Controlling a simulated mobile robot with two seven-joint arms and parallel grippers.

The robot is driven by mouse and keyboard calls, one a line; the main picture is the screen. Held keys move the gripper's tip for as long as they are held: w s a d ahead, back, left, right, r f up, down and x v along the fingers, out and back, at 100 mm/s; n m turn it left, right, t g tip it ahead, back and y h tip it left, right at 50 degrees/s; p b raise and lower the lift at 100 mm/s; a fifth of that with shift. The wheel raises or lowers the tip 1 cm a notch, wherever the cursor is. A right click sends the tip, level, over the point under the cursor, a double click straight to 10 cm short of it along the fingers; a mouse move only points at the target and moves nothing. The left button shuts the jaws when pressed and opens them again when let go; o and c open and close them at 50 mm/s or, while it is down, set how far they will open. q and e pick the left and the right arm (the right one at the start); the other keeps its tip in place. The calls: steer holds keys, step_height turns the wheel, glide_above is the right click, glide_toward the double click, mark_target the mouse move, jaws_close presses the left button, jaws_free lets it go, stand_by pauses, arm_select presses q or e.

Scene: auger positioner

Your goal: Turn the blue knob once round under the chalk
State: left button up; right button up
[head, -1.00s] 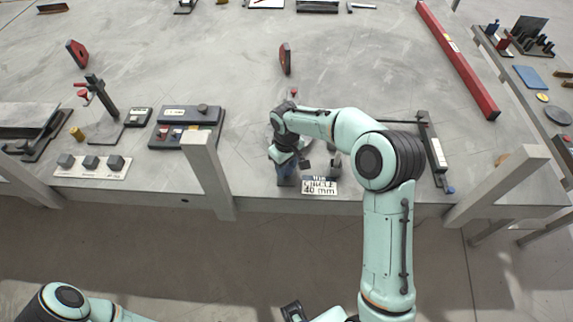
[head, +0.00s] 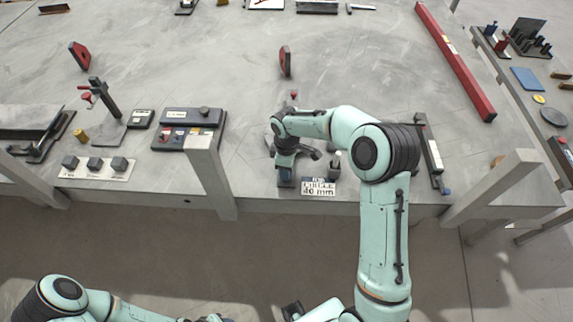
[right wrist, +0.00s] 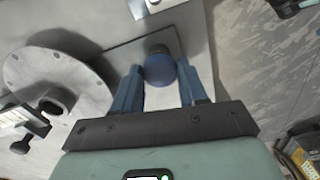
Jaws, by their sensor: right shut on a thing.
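The blue knob (right wrist: 160,69) shows in the right wrist view as a round dark blue cap on a plate. My right gripper (right wrist: 164,82) is shut on it, one blue finger on each side. In the head view my right gripper (head: 285,172) points down at the table's front edge, and I cannot make out the knob there. A grey round disc (right wrist: 82,80) lies left of the knob in the right wrist view, with a dark fitting (right wrist: 50,105) over it. I cannot make out the chalk.
A "CIRCLE 40 mm" card (head: 318,188) stands at the table's front edge, right of my right gripper. A dark rail fixture (head: 432,155) lies farther right. A panel (head: 187,128), a block tray (head: 95,167) and a stand (head: 105,110) are at left. The table's middle is mostly clear.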

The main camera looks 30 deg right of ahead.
steer(key=n+p, duration=0.1)
steer(key=n, duration=0.2)
steer(key=shift+w+r+n, duration=0.1)
steer(key=shift+r+n, duration=0.05)
steer(key=shift+n, duration=0.15)
arm_select(q)
steer(key=shift+w+r+p, duration=0.25)
steer(key=shift+w+r, duration=0.35)
steer(key=shift+r, duration=0.2)
steer(key=shift+w+r+p, duration=0.25)
steer(key=shift+w+r, duration=0.35)
steer(key=shift+r, duration=0.15)
arm_select(e)
steer(key=shift+n, duration=1.5)
steer(key=o, duration=1.1)
steer(key=shift+c, duration=0.2)
arm_select(q)
steer(key=shift+w+r+p, duration=0.5)
steer(key=shift+w+r, duration=0.1)
arm_select(e)
step_height(320, 180, up, 13)
